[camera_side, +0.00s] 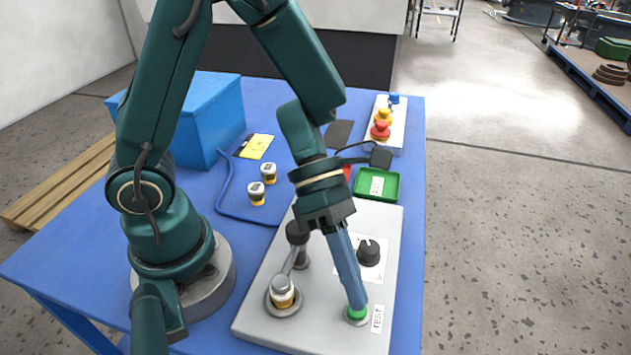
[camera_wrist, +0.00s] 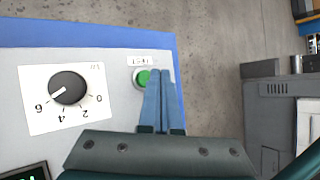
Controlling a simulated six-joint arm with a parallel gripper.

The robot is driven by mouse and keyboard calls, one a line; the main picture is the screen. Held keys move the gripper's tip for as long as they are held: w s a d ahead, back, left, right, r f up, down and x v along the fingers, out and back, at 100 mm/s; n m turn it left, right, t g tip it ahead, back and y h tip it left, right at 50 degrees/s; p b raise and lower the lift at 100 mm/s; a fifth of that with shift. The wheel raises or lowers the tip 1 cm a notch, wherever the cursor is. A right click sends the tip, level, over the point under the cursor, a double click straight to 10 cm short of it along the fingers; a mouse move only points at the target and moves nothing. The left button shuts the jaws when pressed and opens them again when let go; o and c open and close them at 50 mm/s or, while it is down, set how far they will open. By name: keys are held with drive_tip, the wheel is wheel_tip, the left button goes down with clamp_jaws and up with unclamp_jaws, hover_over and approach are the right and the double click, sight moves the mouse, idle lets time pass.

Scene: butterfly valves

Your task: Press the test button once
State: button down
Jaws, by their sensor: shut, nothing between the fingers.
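The green test button (camera_side: 356,313) sits in a round metal ring near the front right corner of the grey panel (camera_side: 262,318), beside a label reading TEST (camera_side: 377,319). My gripper (camera_side: 357,303) is shut and empty, with its blue fingers pointing down and their tips at the button in the side view. In the wrist view the fingertips (camera_wrist: 162,74) overlap the right part of the green button (camera_wrist: 143,77) and hide it. I cannot tell whether the tips touch the button or whether it is pressed in.
A black dial (camera_side: 369,252) with a numbered scale is left of the button in the wrist view (camera_wrist: 67,88). A lever (camera_side: 290,262) and a capped round fitting (camera_side: 282,293) stand on the panel's left. A green tray (camera_side: 391,187) and a red-and-yellow stop button (camera_side: 381,128) lie farther back.

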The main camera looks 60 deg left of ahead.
drive_tip(key=shift+f, duration=0.1)
idle(0.7)
drive_tip(key=shift+f, duration=0.35)
drive_tip(key=shift+s+a+f, duration=0.15)
drive_tip(key=shift+f, duration=0.65)
idle(0.8)
idle(0.5)
drive_tip(key=shift+s+a+r, duration=0.1)
drive_tip(key=shift+s+r, duration=0.1)
drive_tip(key=shift+r, duration=0.25)
drive_tip(key=shift+s+a+r, duration=0.1)
drive_tip(key=shift+s+r, duration=0.1)
drive_tip(key=shift+r, duration=0.2)
drive_tip(key=shift+w+d+r, duration=0.1)
drive_tip(key=shift+w+r, duration=0.05)
drive_tip(key=shift+r, duration=2.45)
